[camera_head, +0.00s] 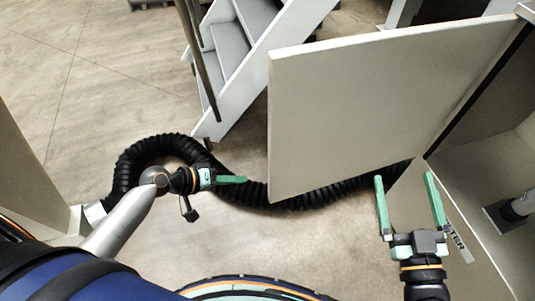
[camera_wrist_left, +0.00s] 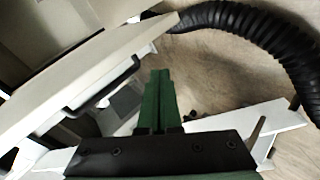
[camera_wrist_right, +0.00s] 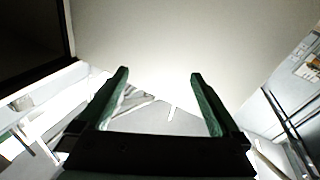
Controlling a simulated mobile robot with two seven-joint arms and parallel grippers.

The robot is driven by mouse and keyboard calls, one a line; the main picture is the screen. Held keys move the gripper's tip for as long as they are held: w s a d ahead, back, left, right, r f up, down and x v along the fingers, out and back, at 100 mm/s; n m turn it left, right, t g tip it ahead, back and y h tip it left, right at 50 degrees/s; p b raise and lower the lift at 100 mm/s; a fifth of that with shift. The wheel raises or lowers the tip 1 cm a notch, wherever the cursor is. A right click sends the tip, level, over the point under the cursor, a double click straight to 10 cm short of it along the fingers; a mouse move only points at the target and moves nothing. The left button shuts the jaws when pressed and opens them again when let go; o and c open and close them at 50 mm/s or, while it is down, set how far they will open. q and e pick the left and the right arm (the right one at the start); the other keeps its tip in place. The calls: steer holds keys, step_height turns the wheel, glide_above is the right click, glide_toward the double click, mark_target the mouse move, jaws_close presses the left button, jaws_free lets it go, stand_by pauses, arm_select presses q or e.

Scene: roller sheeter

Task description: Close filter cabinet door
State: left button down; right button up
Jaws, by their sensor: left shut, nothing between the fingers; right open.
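The filter cabinet door (camera_head: 370,110) is a large pale panel standing wide open, hinged at the right on the cabinet (camera_head: 490,170). In the left wrist view the door (camera_wrist_left: 85,75) shows a dark handle (camera_wrist_left: 108,82) on its face. My left gripper (camera_head: 243,180) is shut and empty, just left of the door's free edge, with a small gap that I cannot judge exactly. My right gripper (camera_head: 408,180) is open and empty, near the cabinet's front opening and below the door. In the right wrist view a pale panel (camera_wrist_right: 180,45) fills the space beyond the open fingers (camera_wrist_right: 160,85).
A black corrugated hose (camera_head: 150,150) runs along the floor and passes behind the door. White stairs (camera_head: 245,50) with a railing stand behind the door on the left. A pale panel (camera_head: 30,180) stands at the far left. The floor (camera_head: 80,90) at the upper left is clear.

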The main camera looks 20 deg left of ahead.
mark_target(272, 140)
arm_select(q)
steer(key=w+a+r+h+b, duration=0.25)
steer(key=r+h+b, duration=0.2)
steer(key=r, duration=0.25)
steer(key=w+a+r+h+b, duration=0.1)
steer(key=w+r+h+b, duration=0.25)
steer(key=r+b, duration=0.25)
steer(key=shift+g+h, duration=0.3)
steer(key=shift+g, duration=0.1)
steer(key=shift+d, duration=5.7)
arm_select(e)
steer(key=s+a+r+n+t+y, duration=0.2)
steer(key=s+r+n+t+y, duration=0.1)
steer(key=s+r+n+y, duration=0.4)
steer(key=shift+s+a+r+t+y, duration=0.25)
steer(key=shift+r+y, duration=0.25)
steer(key=shift+y, duration=0.9)
arm_select(q)
steer(key=shift+s+n, duration=0.1)
steer(key=shift+n, duration=0.2)
